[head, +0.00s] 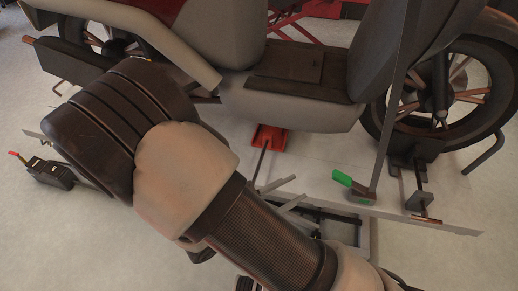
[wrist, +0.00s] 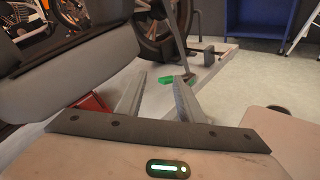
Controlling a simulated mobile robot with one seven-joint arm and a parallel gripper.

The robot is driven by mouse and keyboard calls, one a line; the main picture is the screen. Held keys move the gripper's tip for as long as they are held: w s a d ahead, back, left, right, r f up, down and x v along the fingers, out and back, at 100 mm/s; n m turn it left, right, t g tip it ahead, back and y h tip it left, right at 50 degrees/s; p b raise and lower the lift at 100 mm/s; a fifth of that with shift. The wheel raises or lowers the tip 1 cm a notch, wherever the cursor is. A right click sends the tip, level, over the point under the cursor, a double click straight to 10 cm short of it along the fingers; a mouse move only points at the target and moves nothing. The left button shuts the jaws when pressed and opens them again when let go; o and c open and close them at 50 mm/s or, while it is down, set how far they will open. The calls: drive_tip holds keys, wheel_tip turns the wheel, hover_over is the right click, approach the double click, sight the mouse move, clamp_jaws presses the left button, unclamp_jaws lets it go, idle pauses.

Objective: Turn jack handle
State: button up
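A red jack (head: 268,136) stands under the middle of the motorcycle, with a thin dark rod (head: 262,163) reaching down from it toward my arm. Its red body shows at the left in the wrist view (wrist: 93,103). A green grip (head: 342,178) sits on a small block at the lift's near edge, right of my gripper. It also shows in the wrist view (wrist: 178,79), beyond the fingertips. I cannot tell which of these is the jack handle. My gripper (head: 300,187) has its two grey fingers apart and nothing visibly between them (wrist: 160,77). It seems to touch neither.
The grey motorcycle (head: 290,105) overhangs the jack, its wheel (head: 445,90) at the right. A dark upright post (head: 397,95) rises beside the green grip. A red-tipped black device (head: 45,172) is at the left. Floor at the lower right is clear.

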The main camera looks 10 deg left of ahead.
drive_tip(key=s+a+f+n+t+y+b, duration=0.2)
drive_tip(key=a+f+n+t+y, duration=0.1)
drive_tip(key=a+f+n+y, duration=0.5)
drive_tip(key=s+a+f+n+t+y+b, duration=0.25)
drive_tip(key=a+f+n+y, duration=0.2)
drive_tip(key=f+n, duration=0.4)
drive_tip(key=w+a+f+m+b, duration=0.1)
drive_tip(key=w+m+b, duration=0.1)
drive_tip(key=w, duration=1.5)
drive_tip(key=shift+w+f+t+b, duration=0.15)
drive_tip(key=shift+f+t+b, duration=0.25)
drive_tip(key=shift+b, duration=0.25)
clamp_jaws()
